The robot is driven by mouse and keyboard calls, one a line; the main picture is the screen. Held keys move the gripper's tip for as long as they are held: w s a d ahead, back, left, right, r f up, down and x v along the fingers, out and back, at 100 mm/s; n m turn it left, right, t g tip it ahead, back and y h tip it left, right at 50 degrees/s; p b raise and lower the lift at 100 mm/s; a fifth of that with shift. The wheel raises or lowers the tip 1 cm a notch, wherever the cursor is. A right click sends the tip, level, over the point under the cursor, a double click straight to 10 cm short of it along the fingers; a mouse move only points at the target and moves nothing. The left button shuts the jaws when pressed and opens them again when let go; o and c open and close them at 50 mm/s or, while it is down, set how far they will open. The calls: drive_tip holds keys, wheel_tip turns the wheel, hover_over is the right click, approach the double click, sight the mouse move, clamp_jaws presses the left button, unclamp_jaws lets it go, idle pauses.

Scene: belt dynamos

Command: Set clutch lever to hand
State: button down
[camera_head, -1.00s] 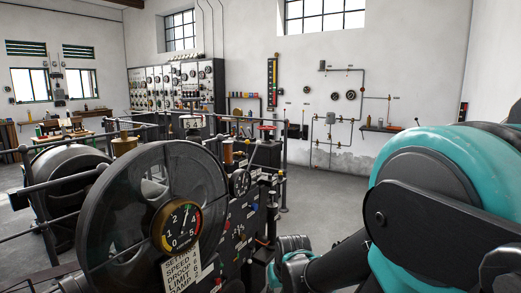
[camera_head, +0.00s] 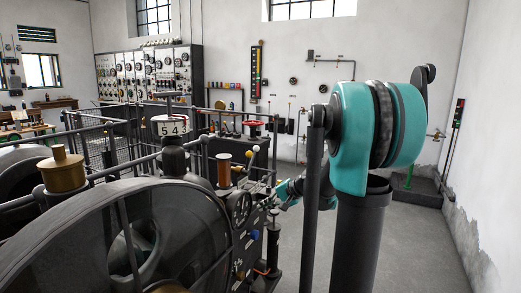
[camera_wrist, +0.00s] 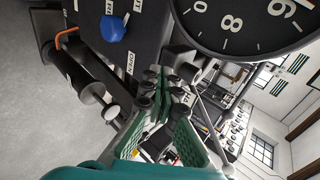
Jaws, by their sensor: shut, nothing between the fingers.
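My gripper (camera_wrist: 160,105) is shut and empty in the wrist view, its green-padded fingers close together in front of the machine's dark panel. In the head view my arm reaches down to the panel's right side, where the gripper is too small to read. A pale metal rod (camera_wrist: 207,118), perhaps a lever, stands just right of the fingers in the wrist view. Small levers with yellow and white knobs (camera_head: 252,154) rise from the machine in the head view. I cannot tell which one is the clutch lever, nor its setting.
A blue knob (camera_wrist: 115,28) and a large black dial (camera_wrist: 245,18) are close to the gripper. The big flywheel (camera_head: 60,240) fills the head view's lower left. Grey floor (camera_head: 410,250) is clear at right.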

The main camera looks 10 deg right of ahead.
drive_tip(key=w+d+r+m+t+y, duration=0.1)
drive_tip(key=w+d+r+m, duration=0.1)
drive_tip(key=w+d+r, duration=0.2)
drive_tip(key=w+d+r+m+t+y, duration=0.2)
drive_tip(key=w+d+r, duration=0.2)
drive_tip(key=w, duration=0.6)
drive_tip(key=w+d+r+m+t+y, duration=0.2)
drive_tip(key=w+d+r+m, duration=0.1)
drive_tip(key=w, duration=0.5)
drive_tip(key=shift+d+r, duration=0.4)
drive_tip(key=shift+r, duration=0.4)
drive_tip(key=shift+w+a, duration=0.1)
drive_tip(key=r+x, duration=0.1)
drive_tip(key=x, duration=0.9)
drive_tip(key=shift+s+a+r, duration=0.2)
drive_tip(key=shift+s, duration=0.35)
drive_tip(key=shift+s+a+r, duration=0.15)
drive_tip(key=shift+s+a, duration=0.05)
drive_tip(key=shift+s, duration=0.35)
drive_tip(key=shift+s+a+r, duration=0.2)
drive_tip(key=shift+s, duration=0.35)
